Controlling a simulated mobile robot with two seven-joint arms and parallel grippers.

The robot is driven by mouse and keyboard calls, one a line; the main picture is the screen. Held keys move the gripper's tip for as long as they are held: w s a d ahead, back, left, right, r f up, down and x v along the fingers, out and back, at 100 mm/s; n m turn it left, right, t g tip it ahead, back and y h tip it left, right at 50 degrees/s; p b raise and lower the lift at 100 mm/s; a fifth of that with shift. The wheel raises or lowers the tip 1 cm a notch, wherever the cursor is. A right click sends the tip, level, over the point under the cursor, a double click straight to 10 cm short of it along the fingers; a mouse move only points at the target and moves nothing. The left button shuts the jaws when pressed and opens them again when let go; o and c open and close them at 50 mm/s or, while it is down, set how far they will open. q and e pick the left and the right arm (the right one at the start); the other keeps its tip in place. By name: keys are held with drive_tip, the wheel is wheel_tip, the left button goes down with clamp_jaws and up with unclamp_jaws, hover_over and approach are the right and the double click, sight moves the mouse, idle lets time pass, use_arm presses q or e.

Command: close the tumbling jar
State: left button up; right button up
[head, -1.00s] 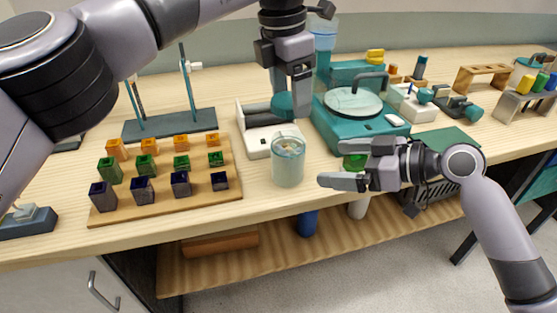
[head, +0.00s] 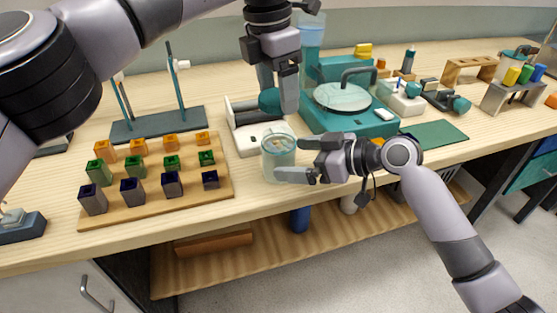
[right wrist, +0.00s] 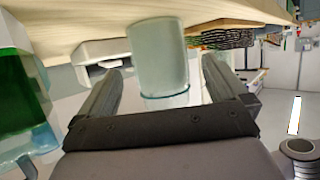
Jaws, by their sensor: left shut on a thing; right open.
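The tumbling jar (head: 271,164) is a clear, pale green glass cylinder standing upright and open-topped near the front edge of the bench, with small pale pieces inside. My left gripper (head: 277,92) points down above and behind the jar, shut on a round teal lid (head: 269,102), which is apart from the rim. My right gripper (head: 292,160) is open at the jar's right side, its lower finger overlapping the jar's front in the head view. In the right wrist view, the jar (right wrist: 158,55) stands between the two spread fingers (right wrist: 162,80); contact cannot be told.
A white roller device (head: 247,140) stands just behind the jar. A teal machine with a round lid (head: 343,98) is behind right. A wooden board (head: 226,186) with several coloured blocks lies left. A green mat (head: 440,134) lies right.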

sight(279, 159)
drive_tip(key=shift+x, duration=2.5)
drive_tip(key=shift+f, duration=0.1)
drive_tip(key=c, duration=1.4)
use_arm(q)
drive_tip(key=shift+f, duration=2.45)
use_arm(e)
drive_tip(key=shift+c, duration=0.2)
